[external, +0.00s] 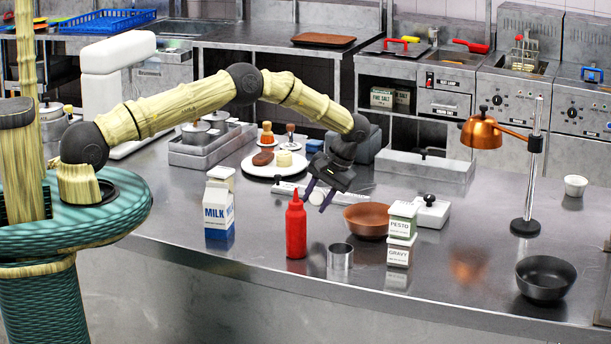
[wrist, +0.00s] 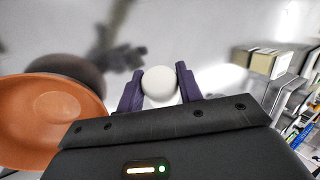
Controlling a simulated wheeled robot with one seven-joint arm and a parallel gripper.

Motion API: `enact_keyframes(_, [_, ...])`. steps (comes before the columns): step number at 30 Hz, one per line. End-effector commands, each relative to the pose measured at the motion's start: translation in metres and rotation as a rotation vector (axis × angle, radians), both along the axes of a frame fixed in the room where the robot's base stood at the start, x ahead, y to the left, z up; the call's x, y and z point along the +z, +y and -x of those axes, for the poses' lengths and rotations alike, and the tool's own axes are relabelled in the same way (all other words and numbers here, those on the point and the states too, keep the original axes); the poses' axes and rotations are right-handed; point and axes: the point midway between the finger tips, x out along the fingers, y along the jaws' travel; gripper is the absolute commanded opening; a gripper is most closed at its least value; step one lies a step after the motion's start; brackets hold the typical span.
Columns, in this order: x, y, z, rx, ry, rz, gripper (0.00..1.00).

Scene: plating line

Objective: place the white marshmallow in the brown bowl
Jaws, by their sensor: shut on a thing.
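The white marshmallow (wrist: 159,82) is round and pale in the wrist view, between the two dark purple fingers of my gripper (wrist: 160,88). My gripper is shut on it. In the external view my gripper (external: 321,198) points down above the counter, left of the brown bowl, and the marshmallow is hard to make out there. The brown bowl (external: 366,221) stands on the counter, partly behind the sauce boxes. In the wrist view the bowl (wrist: 52,112) is at the left, apart from the marshmallow, and its inside looks empty.
A red squeeze bottle (external: 296,228), a metal cup (external: 340,262) and stacked pesto and gravy boxes (external: 400,238) stand in front of the bowl. A milk carton (external: 219,211) is left. A plate of food (external: 251,168) lies behind. A dark bowl (external: 545,280) is far right.

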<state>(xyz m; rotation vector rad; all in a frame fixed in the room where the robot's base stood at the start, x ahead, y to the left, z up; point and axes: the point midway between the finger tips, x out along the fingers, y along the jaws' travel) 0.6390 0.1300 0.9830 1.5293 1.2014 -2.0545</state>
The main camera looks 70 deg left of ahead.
Motion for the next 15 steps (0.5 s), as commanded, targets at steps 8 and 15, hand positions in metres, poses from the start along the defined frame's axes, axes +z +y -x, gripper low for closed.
enact_keyframes(8, [0.021,-0.018,-0.034,-0.46,-0.138,-0.143,0.28])
enact_keyframes(15, [0.049,-0.047,-0.071,-0.799,-0.293,-0.206,0.28])
